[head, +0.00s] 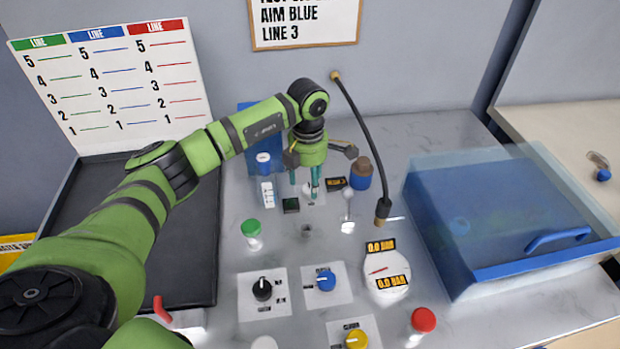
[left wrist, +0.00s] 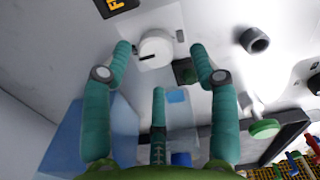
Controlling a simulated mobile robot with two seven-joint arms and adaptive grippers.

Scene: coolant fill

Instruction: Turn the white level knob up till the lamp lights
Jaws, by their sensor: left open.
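The white level knob (head: 308,188) sits on the grey bench top below my left gripper (head: 304,180), partly hidden by its fingers in the head view. In the left wrist view the round white knob (left wrist: 154,48) shows a dark pointer mark on its left side. My left gripper's teal fingers (left wrist: 160,52) are open and spread around the knob, with no clear contact. A small dark green square (head: 291,205), which looks like an unlit lamp, is beside the knob; it also shows in the left wrist view (left wrist: 186,71). My right gripper is not in view.
A black hose (head: 366,135) arches right of the gripper. A blue box (head: 480,230) fills the right. Black (head: 262,289), blue (head: 326,280) and yellow (head: 356,340) knobs and a white gauge (head: 386,270) are nearer.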

